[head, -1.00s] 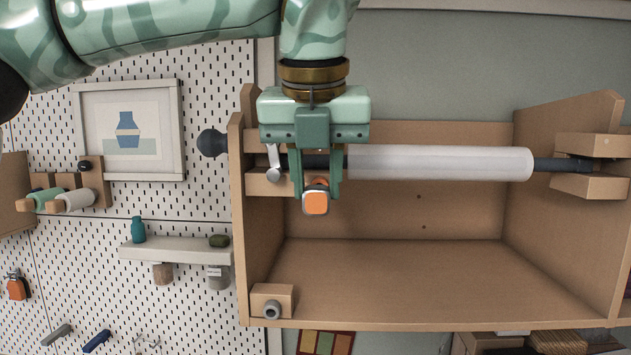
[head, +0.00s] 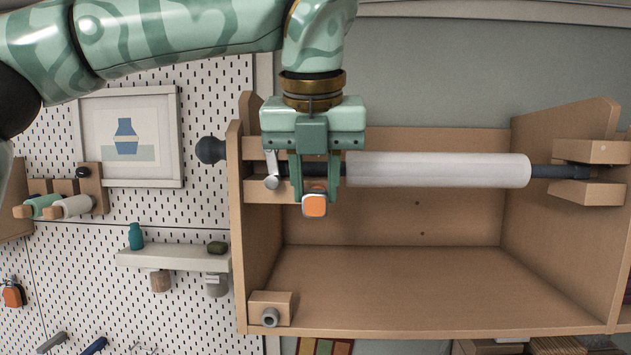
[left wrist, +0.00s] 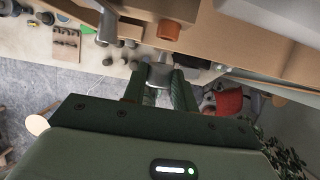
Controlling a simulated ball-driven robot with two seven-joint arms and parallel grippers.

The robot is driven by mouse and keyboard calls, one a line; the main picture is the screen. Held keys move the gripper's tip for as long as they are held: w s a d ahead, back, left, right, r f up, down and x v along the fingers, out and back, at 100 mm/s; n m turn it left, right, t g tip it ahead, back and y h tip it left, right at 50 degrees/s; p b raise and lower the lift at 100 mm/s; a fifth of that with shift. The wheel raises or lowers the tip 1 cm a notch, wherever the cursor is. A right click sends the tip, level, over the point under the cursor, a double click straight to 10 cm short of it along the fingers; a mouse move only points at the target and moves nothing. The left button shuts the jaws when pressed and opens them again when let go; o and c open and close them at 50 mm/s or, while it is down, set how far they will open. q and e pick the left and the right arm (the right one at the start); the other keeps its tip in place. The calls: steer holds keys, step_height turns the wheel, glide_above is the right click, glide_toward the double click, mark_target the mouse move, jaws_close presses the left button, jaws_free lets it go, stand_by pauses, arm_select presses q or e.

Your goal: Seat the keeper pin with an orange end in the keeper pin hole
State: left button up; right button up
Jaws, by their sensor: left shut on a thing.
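The keeper pin's orange end (head: 315,205) faces the head camera, with a pale grey rim around it. My left gripper (head: 316,188) points down and is shut on the pin. Its fingers hide most of the pin's body. In the left wrist view, my fingers (left wrist: 158,88) close around a grey piece. The gripper is in front of a dark rod with a white roll (head: 438,169), near the cabinet's left side. A wooden block (head: 284,300) with a round grey ring (head: 270,317) is at the cabinet's lower left. I cannot tell if that ring is the keeper pin hole.
A small metal lever (head: 271,170) hangs at the rod's left support, just left of my fingers. A dark knob (head: 209,150) sticks out past the cabinet's left wall (head: 236,215). The cabinet floor (head: 420,285) below the roll is clear.

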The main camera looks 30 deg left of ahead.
arm_select(q)
steer(key=shift+w, duration=0.1)
steer(key=shift+w+a, duration=0.35)
steer(key=shift+w, duration=0.25)
steer(key=shift+w+a, duration=0.35)
steer(key=shift+w, duration=0.25)
steer(key=o, duration=1.1)
steer(key=shift+r, duration=0.1)
